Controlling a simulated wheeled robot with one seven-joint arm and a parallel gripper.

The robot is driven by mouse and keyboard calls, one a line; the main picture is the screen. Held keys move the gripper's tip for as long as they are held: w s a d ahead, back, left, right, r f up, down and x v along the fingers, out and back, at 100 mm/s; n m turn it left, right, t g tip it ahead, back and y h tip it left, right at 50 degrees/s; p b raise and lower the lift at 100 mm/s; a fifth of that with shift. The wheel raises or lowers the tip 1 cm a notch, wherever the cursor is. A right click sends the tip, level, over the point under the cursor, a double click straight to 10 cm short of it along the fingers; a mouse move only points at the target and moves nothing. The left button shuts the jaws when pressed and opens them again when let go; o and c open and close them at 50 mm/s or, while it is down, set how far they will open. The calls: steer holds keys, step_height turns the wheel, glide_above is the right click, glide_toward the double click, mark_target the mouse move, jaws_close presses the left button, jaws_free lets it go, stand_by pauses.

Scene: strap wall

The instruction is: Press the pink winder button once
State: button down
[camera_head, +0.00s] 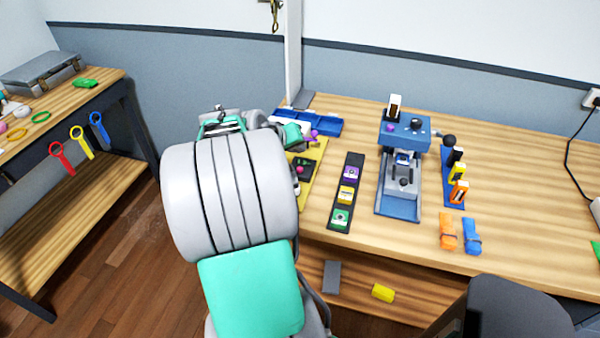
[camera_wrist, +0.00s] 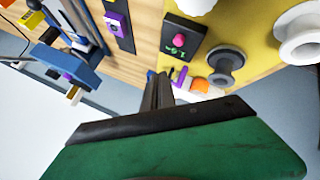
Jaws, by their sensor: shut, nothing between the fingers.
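The pink winder button (camera_wrist: 180,41) sits on a black panel (camera_wrist: 174,52) with a small green readout, mounted on a yellow board (camera_wrist: 210,30). In the head view the button (camera_head: 301,169) shows as a small pink dot beside my arm. My gripper (camera_wrist: 159,78) is shut and empty. In the wrist view its fingertips appear just below the panel's edge, apart from the button in the picture; the depth gap is hard to tell. In the head view my arm covers part of the yellow board, and the fingertips are not clear there.
A dark strip (camera_head: 346,192) with purple, yellow and green blocks lies to the right. Beyond it stands a blue-and-grey press (camera_head: 403,160).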

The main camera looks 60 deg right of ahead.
steer(key=shift+f+b, duration=1.1)
steer(key=shift+f, duration=1.05)
steer(key=shift+f, duration=0.1)
steer(key=shift+f+b, duration=0.3)
steer(key=shift+b, duration=0.05)
steer(key=shift+f+b, duration=0.4)
steer(key=shift+f, duration=0.2)
stand_by(0.5)
steer(key=shift+r, duration=0.1)
steer(key=shift+r+p, duration=0.65)
steer(key=shift+r, duration=0.25)
steer(key=shift+r, duration=0.1)
steer(key=shift+r+p, duration=1.7)
steer(key=shift+r, duration=0.7)
